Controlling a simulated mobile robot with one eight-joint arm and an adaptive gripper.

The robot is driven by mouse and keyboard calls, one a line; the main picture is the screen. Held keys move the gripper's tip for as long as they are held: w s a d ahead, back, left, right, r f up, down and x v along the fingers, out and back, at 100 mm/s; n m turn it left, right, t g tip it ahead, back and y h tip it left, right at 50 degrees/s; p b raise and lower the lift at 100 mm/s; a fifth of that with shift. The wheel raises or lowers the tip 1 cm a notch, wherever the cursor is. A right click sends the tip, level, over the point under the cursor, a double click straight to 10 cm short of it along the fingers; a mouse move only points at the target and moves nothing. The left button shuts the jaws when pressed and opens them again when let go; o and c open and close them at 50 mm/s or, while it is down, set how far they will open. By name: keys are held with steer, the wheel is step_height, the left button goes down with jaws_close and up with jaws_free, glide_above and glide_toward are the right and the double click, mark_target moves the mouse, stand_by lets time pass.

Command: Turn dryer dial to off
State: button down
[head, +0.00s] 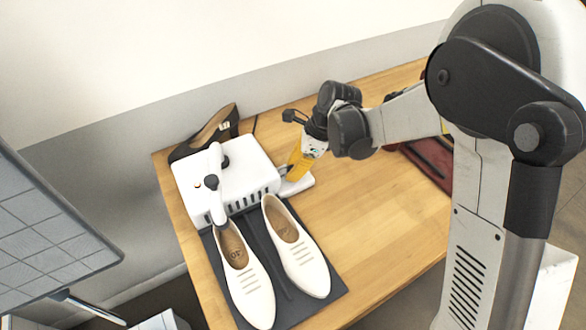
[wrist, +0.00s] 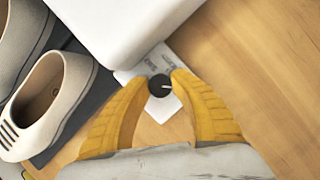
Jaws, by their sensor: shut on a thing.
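The white shoe dryer (head: 188,186) stands on the wooden table, with dark slots along its front. A white plate (head: 304,187) projects at its right side and also shows in the wrist view (wrist: 165,104) with small dark print, too blurred to read. The round black dial (wrist: 160,87) sits on that plate, its white pointer line towards the right in the wrist view. My gripper (head: 294,177) reaches down over the plate. Its yellow fingertips (wrist: 160,86) are shut on the dial from both sides. In the head view the fingers hide the dial.
Two white shoes (head: 308,265) lie on a dark mat (head: 325,296) in front of the dryer. A black heeled shoe (head: 215,131) is behind it. A dark red flat item (head: 430,160) lies at the right. The table (head: 365,210) between is clear.

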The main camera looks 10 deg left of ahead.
steer(key=n+g, duration=0.1)
steer(key=n, duration=0.2)
steer(key=n+g+h, duration=0.1)
steer(key=n, duration=0.2)
steer(key=n+g+h, duration=0.1)
steer(key=n, duration=0.5)
steer(key=shift+n+g+h, duration=0.4)
steer(key=n+h+p, duration=0.1)
steer(key=n+h, duration=0.1)
steer(key=n, duration=0.3)
steer(key=n+h, duration=0.2)
steer(key=n, duration=0.3)
stand_by(0.3)
steer(key=c, duration=1.4)
jaws_free()
